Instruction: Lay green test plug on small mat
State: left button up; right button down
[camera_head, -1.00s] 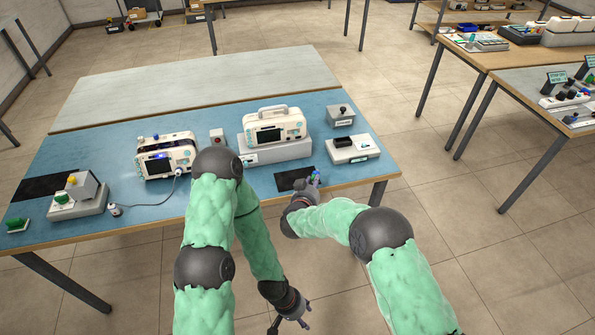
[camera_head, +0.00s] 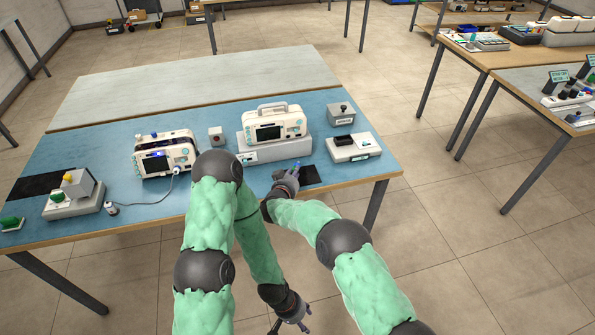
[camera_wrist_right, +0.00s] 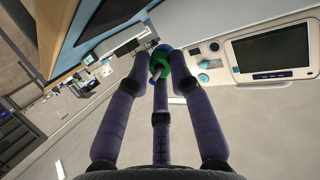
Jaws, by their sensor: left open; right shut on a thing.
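The green test plug (camera_wrist_right: 160,65) is held between the fingertips of my right gripper (camera_wrist_right: 158,78) in the right wrist view; it shows green with blue parts and a pale pin. In the head view my right gripper (camera_head: 287,172) is over the front part of the blue table, at the left end of the small black mat (camera_head: 310,176), whose left part it hides. I cannot tell whether the plug touches the mat. My left gripper (camera_head: 290,326) is open and empty, low in front of the table.
A white monitor on a grey block (camera_head: 275,151) stands just behind the mat. A grey-white unit with a black socket (camera_head: 353,148) is to its right. Another monitor (camera_head: 165,155) with a cable and a larger black mat (camera_head: 38,187) are at left.

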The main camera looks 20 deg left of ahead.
jog(key=shift+f+b, duration=0.7)
jog(key=shift+f, duration=0.4)
dwell(0.3)
jog(key=c, duration=1)
grip_release()
jog(key=shift+c, duration=0.2)
notch_tip(320, 180, up, 10)
